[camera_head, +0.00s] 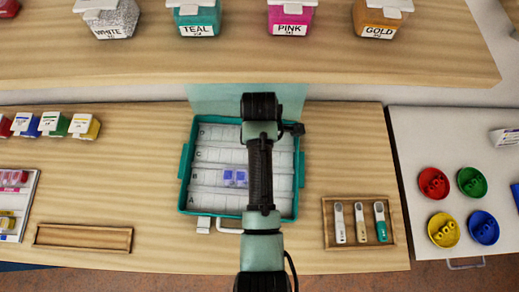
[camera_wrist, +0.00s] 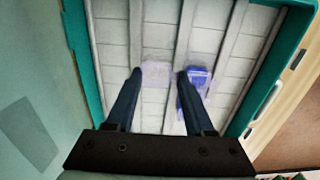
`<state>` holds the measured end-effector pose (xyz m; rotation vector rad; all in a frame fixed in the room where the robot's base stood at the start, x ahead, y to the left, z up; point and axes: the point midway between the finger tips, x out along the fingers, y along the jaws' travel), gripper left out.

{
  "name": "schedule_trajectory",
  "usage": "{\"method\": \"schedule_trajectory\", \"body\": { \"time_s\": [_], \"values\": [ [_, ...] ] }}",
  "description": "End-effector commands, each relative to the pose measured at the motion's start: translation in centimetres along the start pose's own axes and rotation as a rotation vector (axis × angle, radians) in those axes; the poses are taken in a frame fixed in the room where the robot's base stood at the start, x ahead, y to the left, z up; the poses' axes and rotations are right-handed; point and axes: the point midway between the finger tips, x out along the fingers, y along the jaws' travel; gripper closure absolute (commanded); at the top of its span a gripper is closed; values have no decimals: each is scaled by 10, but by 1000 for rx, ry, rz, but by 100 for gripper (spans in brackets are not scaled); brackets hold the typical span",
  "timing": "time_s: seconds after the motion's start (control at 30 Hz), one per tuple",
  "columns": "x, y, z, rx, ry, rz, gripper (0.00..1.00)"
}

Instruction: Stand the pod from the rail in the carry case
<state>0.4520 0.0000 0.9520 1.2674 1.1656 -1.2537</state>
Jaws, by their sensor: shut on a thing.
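The carry case (camera_head: 184,180) lies open on the wooden bench, a teal box with pale lettered rows; its teal wall (camera_wrist: 290,50) also shows in the wrist view. My gripper (camera_wrist: 159,73) is over the case's rows, with its fingers shut on a pale lilac, see-through pod (camera_wrist: 157,73). I cannot tell whether the pod touches the case floor. Blue pods (camera_head: 235,178) stand in a lower row of the case; in the wrist view they show as blue shapes (camera_wrist: 196,88) just right of my right finger. In the head view my arm hides the gripper and held pod.
A long wooden holder (camera_head: 82,238) at lower left looks empty. A wooden tray (camera_head: 386,243) with several spoon-like tools stands right of the case. Colour-labelled tubs line the upper shelf (camera_head: 240,65). Coloured bowls of beads sit on the white right-hand table (camera_head: 412,125).

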Motion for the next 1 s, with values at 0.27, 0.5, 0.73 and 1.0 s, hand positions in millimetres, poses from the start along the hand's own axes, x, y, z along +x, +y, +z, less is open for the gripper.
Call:
{"method": "schedule_trajectory", "body": {
  "time_s": [0.27,0.5,0.73,1.0],
  "values": [
    [21,3,0,0,0,0,99],
    [22,3,0,0,0,1,99],
    [24,3,0,0,0,1,34],
    [22,3,0,0,0,1,34]
  ]
}}
